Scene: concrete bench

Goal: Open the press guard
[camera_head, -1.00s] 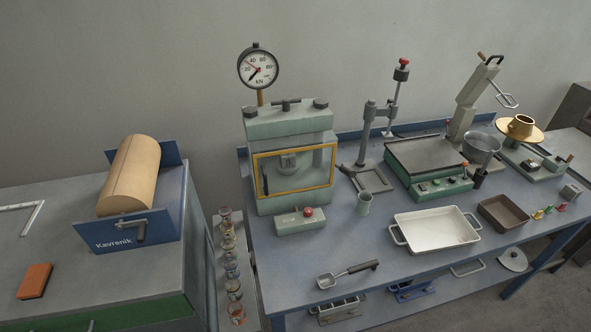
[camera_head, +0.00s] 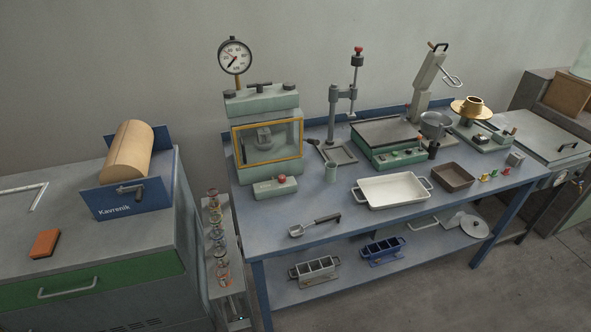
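The press (camera_head: 262,101) is a pale green machine at the left end of the blue bench, with a round dial gauge (camera_head: 235,56) on a post above it. Its guard (camera_head: 268,158) is a yellow-framed clear panel across the front opening and looks closed. A dark upright handle seems to be at the guard's left side, too small to tell clearly. A small pale green box with a red button (camera_head: 275,187) stands in front of the press. Neither of my grippers shows in the head view.
The bench front left is mostly clear, and open floor (camera_head: 400,290) lies in front.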

